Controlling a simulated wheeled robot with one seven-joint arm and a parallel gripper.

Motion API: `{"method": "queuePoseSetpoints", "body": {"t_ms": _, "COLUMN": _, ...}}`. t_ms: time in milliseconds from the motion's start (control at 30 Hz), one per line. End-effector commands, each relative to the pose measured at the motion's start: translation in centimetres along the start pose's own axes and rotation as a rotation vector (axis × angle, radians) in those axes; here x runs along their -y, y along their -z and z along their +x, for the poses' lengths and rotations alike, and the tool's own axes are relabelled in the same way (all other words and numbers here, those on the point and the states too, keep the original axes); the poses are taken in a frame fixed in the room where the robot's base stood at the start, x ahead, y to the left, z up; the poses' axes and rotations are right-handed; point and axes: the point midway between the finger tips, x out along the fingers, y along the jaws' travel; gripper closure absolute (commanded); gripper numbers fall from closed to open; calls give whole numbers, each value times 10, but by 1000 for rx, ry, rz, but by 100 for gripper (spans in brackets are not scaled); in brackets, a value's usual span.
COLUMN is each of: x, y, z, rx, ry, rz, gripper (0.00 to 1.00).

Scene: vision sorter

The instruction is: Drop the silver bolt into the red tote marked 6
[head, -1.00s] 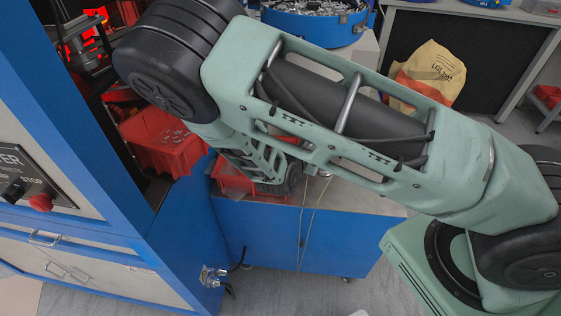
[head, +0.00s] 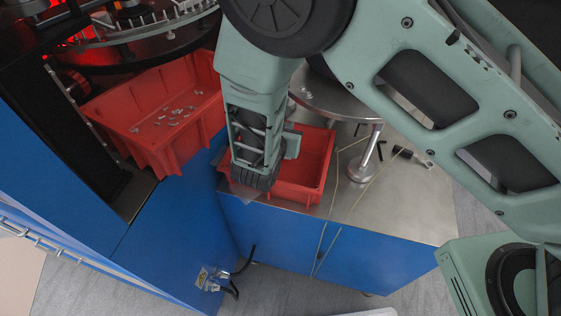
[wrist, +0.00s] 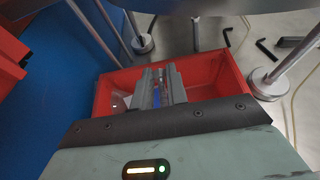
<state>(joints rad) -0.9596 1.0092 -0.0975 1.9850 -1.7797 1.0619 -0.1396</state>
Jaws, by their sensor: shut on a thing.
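A red tote (head: 315,170) stands on the metal bench top, partly hidden by my arm in the head view. It also shows in the wrist view (wrist: 232,75), directly beyond my fingers. No number can be read on it. My gripper (wrist: 160,84) points down over this tote, with its two grey fingers close together. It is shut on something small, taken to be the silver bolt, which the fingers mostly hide. A small pale piece (wrist: 115,105) shows inside the tote at the left. In the head view my arm hides the fingertips.
A larger red tote (head: 170,145) with several small silver parts stands at the left, beside the blue machine. A round metal stand (head: 340,100) rises behind the near tote. Black hex keys (head: 381,151) lie on the bench (head: 400,205) to the right.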

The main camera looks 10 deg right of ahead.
Motion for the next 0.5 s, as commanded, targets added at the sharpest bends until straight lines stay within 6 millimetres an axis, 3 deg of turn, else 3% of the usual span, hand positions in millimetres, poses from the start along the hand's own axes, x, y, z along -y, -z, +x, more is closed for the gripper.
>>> {"method": "queuePoseSetpoints", "body": {"t_ms": 300, "x": 1, "y": 37, "z": 16, "rx": 1, "ry": 2, "rz": 0, "gripper": 100}}
{"method": "queuePoseSetpoints", "body": {"t_ms": 500, "x": 1, "y": 43, "z": 18, "rx": 1, "ry": 1, "rz": 2, "gripper": 100}}
